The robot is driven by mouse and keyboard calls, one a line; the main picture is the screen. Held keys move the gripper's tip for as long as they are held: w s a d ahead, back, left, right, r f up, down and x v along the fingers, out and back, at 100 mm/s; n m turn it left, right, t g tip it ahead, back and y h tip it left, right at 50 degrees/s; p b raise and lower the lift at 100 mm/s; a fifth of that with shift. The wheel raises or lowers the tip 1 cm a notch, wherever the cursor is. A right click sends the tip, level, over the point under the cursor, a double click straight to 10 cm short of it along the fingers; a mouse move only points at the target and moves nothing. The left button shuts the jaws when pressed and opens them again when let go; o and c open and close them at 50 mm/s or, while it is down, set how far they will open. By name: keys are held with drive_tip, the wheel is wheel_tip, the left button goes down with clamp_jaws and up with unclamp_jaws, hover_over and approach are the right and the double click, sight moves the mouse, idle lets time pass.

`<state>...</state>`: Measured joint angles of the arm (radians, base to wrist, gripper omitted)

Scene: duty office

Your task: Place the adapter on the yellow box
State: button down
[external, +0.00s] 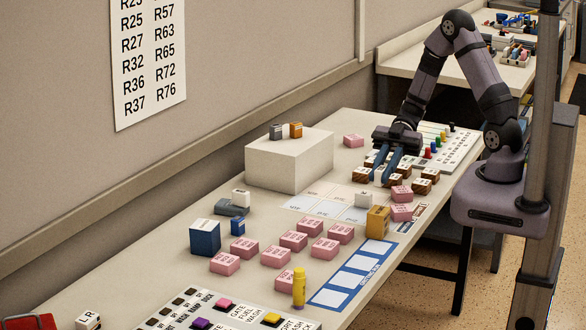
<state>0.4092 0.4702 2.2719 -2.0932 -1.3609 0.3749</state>
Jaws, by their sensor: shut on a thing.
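My gripper (381,178) points down at the cluster of small brown blocks with white tops on the far right part of the table. Its two blue fingers are shut on a small white-topped block (379,174), mostly hidden between them; I cannot tell whether it is lifted. I cannot make out which thing is the adapter. A mustard-yellow box (378,222) stands nearer the camera, beside pink blocks, with nothing visible on top. My gripper is beyond the box and apart from it.
Brown blocks (422,186) crowd around my fingers. A large white block (289,162) bears a grey and an orange item. Several pink blocks (293,240), a blue box (205,237) and a yellow cylinder (299,287) stand nearer. A blue-framed strip (352,276) lies clear along the right edge.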

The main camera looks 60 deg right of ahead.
sight(379, 209)
drive_tip(key=shift+f, duration=3.45)
drive_tip(key=shift+f, duration=0.2)
drive_tip(key=c, duration=1.7)
unclamp_jaws()
drive_tip(key=shift+o, duration=0.2)
drive_tip(key=shift+r, duration=0.1)
